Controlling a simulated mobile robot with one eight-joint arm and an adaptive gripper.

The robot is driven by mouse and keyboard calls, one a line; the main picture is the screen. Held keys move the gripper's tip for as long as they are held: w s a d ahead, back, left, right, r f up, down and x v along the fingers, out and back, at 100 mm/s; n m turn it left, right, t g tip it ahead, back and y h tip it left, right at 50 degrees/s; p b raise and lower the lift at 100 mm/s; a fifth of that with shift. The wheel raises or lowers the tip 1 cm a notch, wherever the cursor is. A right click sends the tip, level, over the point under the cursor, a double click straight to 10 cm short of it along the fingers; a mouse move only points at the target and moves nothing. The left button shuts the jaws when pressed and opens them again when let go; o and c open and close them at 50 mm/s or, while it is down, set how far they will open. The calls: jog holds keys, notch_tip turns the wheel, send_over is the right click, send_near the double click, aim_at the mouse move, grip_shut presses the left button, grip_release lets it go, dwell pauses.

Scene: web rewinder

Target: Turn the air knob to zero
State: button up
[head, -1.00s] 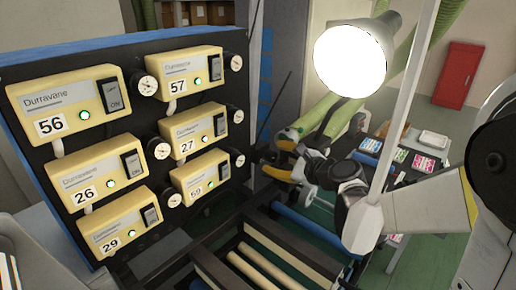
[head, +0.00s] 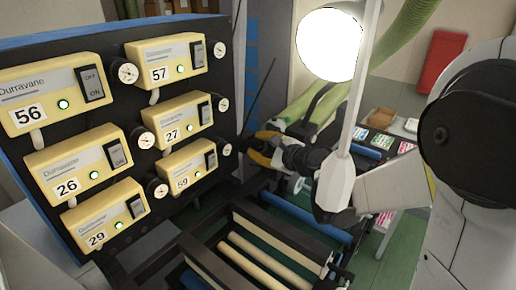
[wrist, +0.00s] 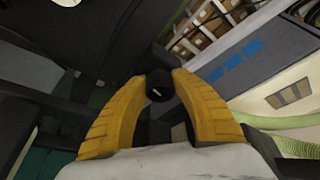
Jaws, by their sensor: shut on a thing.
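My gripper (head: 255,152) is beyond the right edge of the control panel, in the middle of the head view. In the wrist view its two curved yellow fingers (wrist: 158,82) are shut on a round black knob (wrist: 157,94). A short white mark shows on the knob's face. The fingertips press on the knob from both sides. In the head view the knob is too small and dark to make out clearly. I cannot read any scale around it.
A blue-edged panel (head: 78,42) on the left carries several yellow Durravane boxes (head: 168,62) with switches, green lights and gauges. Rollers (head: 265,262) lie in a frame below. A bright lamp (head: 328,45) hangs near the arm. A table (head: 385,150) with coloured cards stands behind.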

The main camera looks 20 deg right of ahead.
jog(key=shift+f+n+t+h+b, duration=0.3)
jog(key=shift+n+t+b, duration=0.1)
jog(key=shift+n+b, duration=0.55)
jog(key=shift+r+n+t, duration=0.25)
jog(key=shift+n+t, duration=0.05)
jog(key=shift+n, duration=0.05)
jog(key=o, duration=1.2)
jog(key=shift+w, duration=0.1)
jog(key=v, duration=1.2)
jog(key=shift+r, duration=0.15)
